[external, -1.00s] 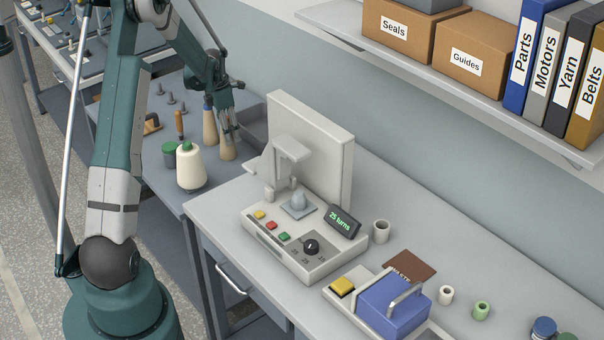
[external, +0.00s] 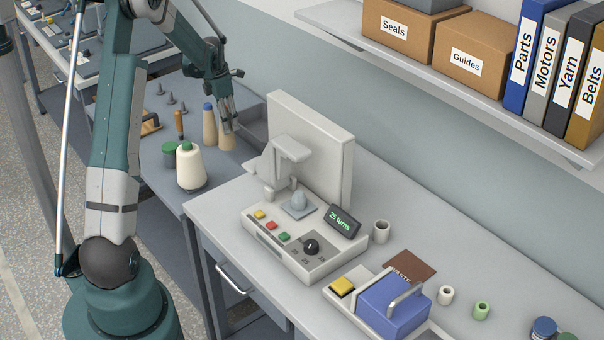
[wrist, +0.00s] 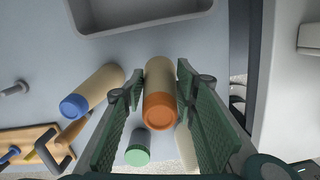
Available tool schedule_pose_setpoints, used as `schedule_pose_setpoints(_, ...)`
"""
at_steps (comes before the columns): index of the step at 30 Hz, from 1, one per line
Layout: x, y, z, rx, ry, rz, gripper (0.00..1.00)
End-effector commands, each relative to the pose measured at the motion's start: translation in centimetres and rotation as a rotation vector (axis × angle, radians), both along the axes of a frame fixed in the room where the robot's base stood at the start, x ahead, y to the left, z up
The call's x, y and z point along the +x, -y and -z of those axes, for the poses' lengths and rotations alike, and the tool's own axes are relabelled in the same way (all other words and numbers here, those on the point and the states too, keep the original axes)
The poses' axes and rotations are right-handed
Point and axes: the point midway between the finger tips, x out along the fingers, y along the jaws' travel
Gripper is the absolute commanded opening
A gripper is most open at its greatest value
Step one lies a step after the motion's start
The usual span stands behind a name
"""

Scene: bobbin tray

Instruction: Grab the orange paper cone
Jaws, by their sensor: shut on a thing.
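The orange paper cone, a tan cone with an orange tip, stands between my gripper's fingers (wrist: 158,95) in the wrist view (wrist: 159,75). Its tan lower body shows below my gripper (external: 226,112) in the external view (external: 227,141), where the fingers hide its tip. My gripper points down and is shut on the cone near its top. The cone is upright, and its base appears slightly above the side table.
A blue-tipped tan cone (external: 209,128) stands close on the left. A cream yarn cone (external: 191,169) and a green-lidded pot (external: 169,155) stand in front. A grey tray (wrist: 140,25) lies behind. The winding machine (external: 315,150) is to the right.

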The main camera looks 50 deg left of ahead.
Motion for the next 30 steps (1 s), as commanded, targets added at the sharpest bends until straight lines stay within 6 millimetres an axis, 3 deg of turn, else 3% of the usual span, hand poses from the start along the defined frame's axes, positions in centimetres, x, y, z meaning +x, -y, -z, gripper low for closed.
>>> schedule_pose_setpoints(6,0.0,0.0,-3.3,0.0,0.0,0.0,0.18)
schedule_pose_setpoints(12,0.0,0.0,-5.1,0.0,0.0,0.0,0.18)
schedule_pose_setpoints(30,0.0,0.0,-5.5,0.0,0.0,0.0,0.18)
